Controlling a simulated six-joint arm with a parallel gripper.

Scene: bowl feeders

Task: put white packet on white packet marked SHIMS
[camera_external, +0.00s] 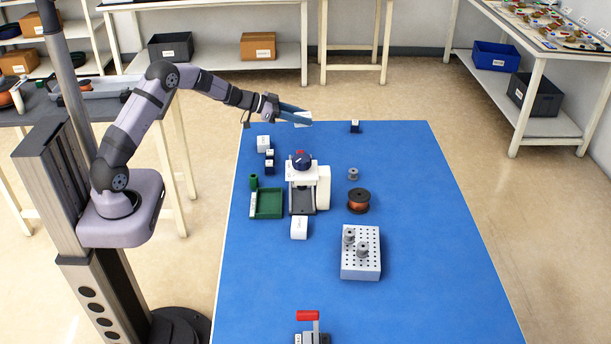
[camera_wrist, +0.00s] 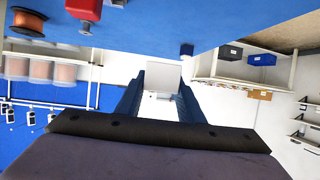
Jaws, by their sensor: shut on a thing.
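My gripper (camera_external: 296,115) is shut on a white packet (camera_external: 304,119) and holds it above the far left part of the blue table. In the wrist view the white packet (camera_wrist: 162,75) sits between the two blue fingers. One white packet (camera_external: 264,143) stands on the table near its far left corner, below and left of my gripper. Another white packet (camera_external: 299,228) stands in front of the white machine. Both have small dark print, too small to read, so I cannot tell which one says SHIMS.
Small dark boxes (camera_external: 269,167) stand near the far packet. A copper spool (camera_external: 358,201) and a perforated grey block (camera_external: 361,268) are to the right.

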